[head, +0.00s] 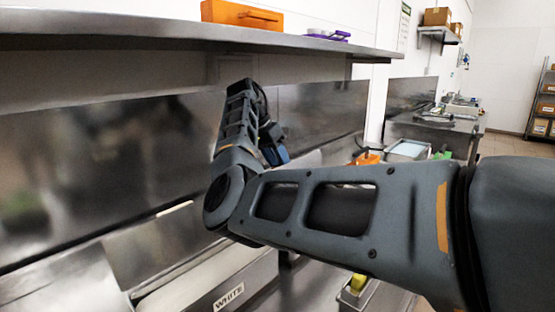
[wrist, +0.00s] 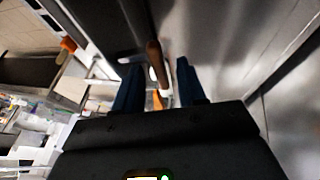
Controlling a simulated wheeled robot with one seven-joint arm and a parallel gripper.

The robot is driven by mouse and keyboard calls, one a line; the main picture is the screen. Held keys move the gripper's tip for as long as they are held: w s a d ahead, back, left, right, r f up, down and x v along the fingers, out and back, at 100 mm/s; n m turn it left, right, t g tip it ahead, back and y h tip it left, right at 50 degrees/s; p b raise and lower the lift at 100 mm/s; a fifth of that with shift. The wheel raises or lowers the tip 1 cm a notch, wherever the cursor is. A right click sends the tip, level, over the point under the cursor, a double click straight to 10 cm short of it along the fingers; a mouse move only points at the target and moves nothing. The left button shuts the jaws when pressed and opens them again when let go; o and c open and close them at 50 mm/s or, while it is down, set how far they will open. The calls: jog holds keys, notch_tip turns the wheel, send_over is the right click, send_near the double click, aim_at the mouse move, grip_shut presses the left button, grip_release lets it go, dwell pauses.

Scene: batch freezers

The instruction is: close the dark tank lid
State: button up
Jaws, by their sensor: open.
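My gripper (head: 276,153) is small and partly hidden behind my own arm in the head view. In the wrist view its two blue fingers stand apart, and my gripper (wrist: 159,80) is open. A brown bar with a pale end (wrist: 155,58) shows in the gap between the fingers; I cannot tell whether it lies between them or beyond them. A smooth grey metal surface (wrist: 225,40) fills the right of the wrist view, close to the right finger. I cannot tell whether it is the dark tank lid. No label for the dark tank is readable; my arm hides much of that area.
A tank labelled WHITE (head: 228,297) stands at the lower left, with a raised metal panel (head: 155,243) behind it. A metal shelf (head: 150,30) overhangs, carrying an orange case (head: 241,15). A small container with a yellow item (head: 357,286) sits below my arm.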

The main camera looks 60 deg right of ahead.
jog(key=shift+c, duration=0.3)
grip_shut()
dwell(0.4)
